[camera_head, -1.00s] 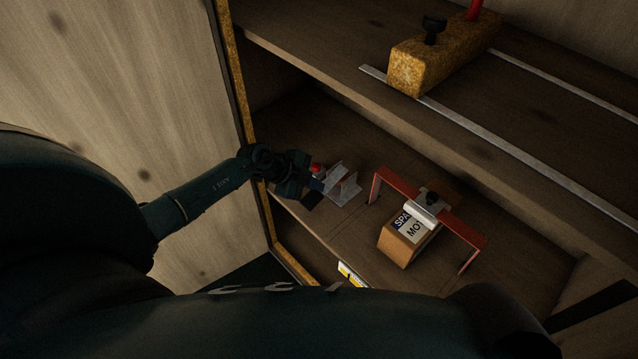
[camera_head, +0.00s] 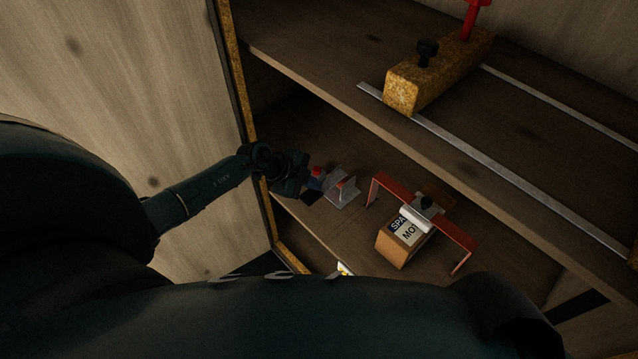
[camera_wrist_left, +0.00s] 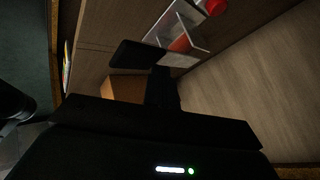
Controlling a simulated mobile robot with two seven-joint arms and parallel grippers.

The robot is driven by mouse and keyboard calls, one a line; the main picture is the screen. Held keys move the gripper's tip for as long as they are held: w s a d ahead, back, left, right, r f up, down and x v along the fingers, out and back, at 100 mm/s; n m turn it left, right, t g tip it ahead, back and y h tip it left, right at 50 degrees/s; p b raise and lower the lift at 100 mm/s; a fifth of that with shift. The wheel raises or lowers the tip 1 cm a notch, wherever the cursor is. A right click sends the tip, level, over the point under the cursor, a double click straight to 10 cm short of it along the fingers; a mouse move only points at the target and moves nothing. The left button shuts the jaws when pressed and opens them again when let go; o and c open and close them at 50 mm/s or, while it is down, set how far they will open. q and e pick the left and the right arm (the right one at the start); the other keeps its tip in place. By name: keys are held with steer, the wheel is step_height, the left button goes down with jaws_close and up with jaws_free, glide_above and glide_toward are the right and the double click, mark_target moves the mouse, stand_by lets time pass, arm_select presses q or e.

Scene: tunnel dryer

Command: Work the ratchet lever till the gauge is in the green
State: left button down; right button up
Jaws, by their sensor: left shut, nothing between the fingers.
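A small grey metal bracket (camera_head: 342,197) with upright plates stands on the lower shelf, with a red piece (camera_head: 346,182) between the plates. A red knob (camera_head: 317,171) shows at its left, close to my left gripper (camera_head: 305,182). In the left wrist view the bracket (camera_wrist_left: 168,24), the red knob (camera_wrist_left: 213,6) and the red piece (camera_wrist_left: 180,44) lie just beyond the fingers. My left gripper (camera_wrist_left: 150,70) is shut and empty beside the bracket; I cannot tell whether it touches. I cannot clearly make out the lever's handle or a gauge face. My right gripper is out of view.
A cardboard box (camera_head: 392,249) with a printed label sits under a red frame (camera_head: 460,236) right of the bracket. The upper shelf (camera_head: 330,66) overhangs, carrying a yellowish block (camera_head: 408,90) and metal rails (camera_head: 520,180). A pale panel (camera_head: 120,60) stands at left.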

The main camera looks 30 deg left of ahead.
arm_select(q)
steer(key=shift+r, duration=0.35)
steer(key=shift+w, duration=0.15)
steer(key=shift+r, duration=0.1)
steer(key=shift+w+d+r, duration=0.1)
steer(key=shift+r, duration=0.1)
step_height(320, 180, up, 5)
steer(key=p, duration=0.6)
steer(key=shift+w, duration=0.15)
steer(key=shift+f, duration=0.1)
steer(key=shift+d, duration=0.15)
